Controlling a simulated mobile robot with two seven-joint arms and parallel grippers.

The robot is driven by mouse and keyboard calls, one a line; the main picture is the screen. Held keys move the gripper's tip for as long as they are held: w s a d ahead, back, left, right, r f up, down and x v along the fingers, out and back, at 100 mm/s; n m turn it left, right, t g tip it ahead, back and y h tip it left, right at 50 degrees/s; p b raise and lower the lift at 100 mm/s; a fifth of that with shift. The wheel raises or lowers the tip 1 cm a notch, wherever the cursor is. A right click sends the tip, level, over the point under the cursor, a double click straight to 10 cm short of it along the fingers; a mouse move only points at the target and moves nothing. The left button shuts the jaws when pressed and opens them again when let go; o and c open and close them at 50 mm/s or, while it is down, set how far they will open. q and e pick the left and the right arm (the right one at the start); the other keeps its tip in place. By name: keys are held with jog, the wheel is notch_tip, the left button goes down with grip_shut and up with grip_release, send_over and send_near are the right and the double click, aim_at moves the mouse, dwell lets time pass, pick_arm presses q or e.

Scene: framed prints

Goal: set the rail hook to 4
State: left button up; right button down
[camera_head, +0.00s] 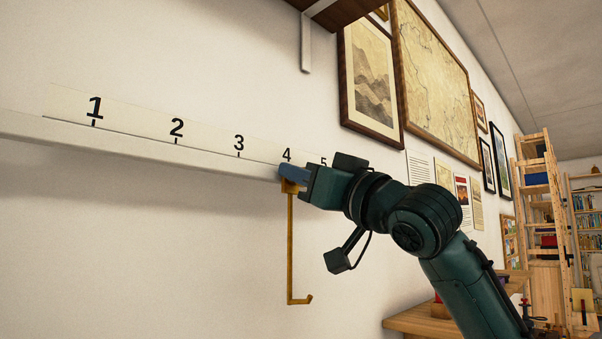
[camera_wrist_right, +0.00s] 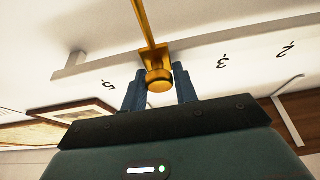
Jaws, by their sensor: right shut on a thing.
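A white rail (camera_head: 140,148) runs along the wall under a strip with the numbers 1 to 5 (camera_head: 175,127). A brass rail hook (camera_head: 291,245) hangs from the rail just below the 4 mark, its rod straight down with a small bent tip. My right gripper (camera_head: 292,175) is at the top of the hook, beside the 4. In the right wrist view its two fingers (camera_wrist_right: 160,88) are shut on the round brass knob (camera_wrist_right: 159,79) of the hook. The fingers hide the tick under the 4. My left gripper is not in view.
A dark shelf with a white bracket (camera_head: 306,45) is above the rail. Framed prints (camera_head: 372,80) hang on the wall to the right. A wooden table (camera_head: 415,318) stands at the lower right. The wall below the rail at left is clear.

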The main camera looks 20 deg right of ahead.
jog(key=shift+d, duration=0.15)
jog(key=c, duration=1.4)
grip_release()
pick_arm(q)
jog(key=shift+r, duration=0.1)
pick_arm(e)
jog(key=shift+o, duration=1.1)
pick_arm(q)
jog(key=b, duration=0.1)
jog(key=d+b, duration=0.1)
jog(key=b, duration=0.1)
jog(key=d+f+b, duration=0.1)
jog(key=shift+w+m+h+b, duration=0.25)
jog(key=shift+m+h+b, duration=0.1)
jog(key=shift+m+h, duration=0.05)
pick_arm(e)
jog(key=v, duration=1.3)
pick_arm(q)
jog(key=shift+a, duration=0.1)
pick_arm(e)
jog(key=shift+d, duration=0.1)
